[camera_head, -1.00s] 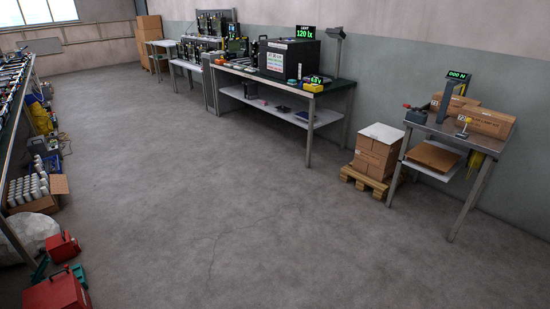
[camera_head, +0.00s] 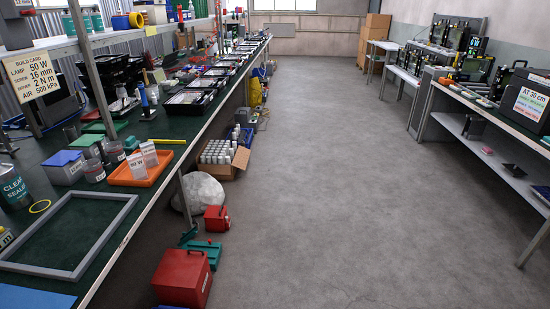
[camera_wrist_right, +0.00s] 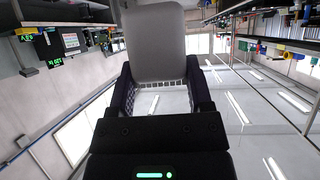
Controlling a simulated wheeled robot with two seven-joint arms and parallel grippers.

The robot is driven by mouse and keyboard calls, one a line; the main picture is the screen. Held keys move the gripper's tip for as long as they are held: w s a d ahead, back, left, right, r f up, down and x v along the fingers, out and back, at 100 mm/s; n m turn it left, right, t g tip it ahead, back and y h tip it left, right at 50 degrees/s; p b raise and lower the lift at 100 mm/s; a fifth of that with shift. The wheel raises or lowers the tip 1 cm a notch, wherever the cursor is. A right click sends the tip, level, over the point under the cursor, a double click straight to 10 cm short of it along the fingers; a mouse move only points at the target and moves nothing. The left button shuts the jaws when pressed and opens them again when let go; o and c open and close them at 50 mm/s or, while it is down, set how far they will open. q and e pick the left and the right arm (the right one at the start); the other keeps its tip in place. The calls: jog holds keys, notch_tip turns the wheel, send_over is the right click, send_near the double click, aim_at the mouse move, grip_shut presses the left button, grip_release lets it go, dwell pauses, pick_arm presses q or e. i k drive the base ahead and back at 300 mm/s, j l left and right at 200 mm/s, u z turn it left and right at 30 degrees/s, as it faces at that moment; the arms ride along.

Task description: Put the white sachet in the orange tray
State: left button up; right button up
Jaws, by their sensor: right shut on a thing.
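The white sachet (camera_wrist_right: 155,42), which looks light grey here, is in the right wrist view. My right gripper (camera_wrist_right: 158,72) is shut on it, with one finger at each side of its lower part. The orange tray (camera_head: 125,179) lies on the green-topped bench at the left of the head view. Two upright white packets with print (camera_head: 149,153) stand in the tray. Neither gripper shows in the head view, so the distance from the held sachet to the tray cannot be told. My left gripper is not in view.
A grey frame (camera_head: 117,227) lies in front of the tray. Jars (camera_head: 114,151) and a blue-lidded box (camera_head: 63,166) stand beside it. A shelf (camera_head: 120,38) runs above the bench. Red boxes (camera_head: 183,278) are on the floor along the bench. The middle floor (camera_head: 320,200) is clear.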

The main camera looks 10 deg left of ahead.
aim_at(157, 160)
jog(key=i+u, duration=0.15)
jog(key=i, duration=0.55)
jog(key=i+u, duration=0.15)
jog(key=i, duration=0.5)
jog(key=i+l+u, duration=0.15)
jog(key=i, duration=0.55)
jog(key=i+u, duration=0.25)
jog(key=u, duration=0.2)
jog(key=i+l+u, duration=0.15)
jog(key=u, duration=0.25)
jog(key=i+l+u, duration=0.25)
jog(key=u, duration=0.2)
jog(key=i+l+u, duration=0.25)
jog(key=u, duration=0.2)
jog(key=i+l+u, duration=0.15)
jog(key=l+u, duration=0.25)
jog(key=i+l+u, duration=0.1)
jog(key=l+u, duration=0.35)
jog(key=i+l+u, duration=0.15)
jog(key=u, duration=0.3)
jog(key=i+l+u, duration=0.1)
jog(key=l+u, duration=0.75)
jog(key=i+j, duration=0.05)
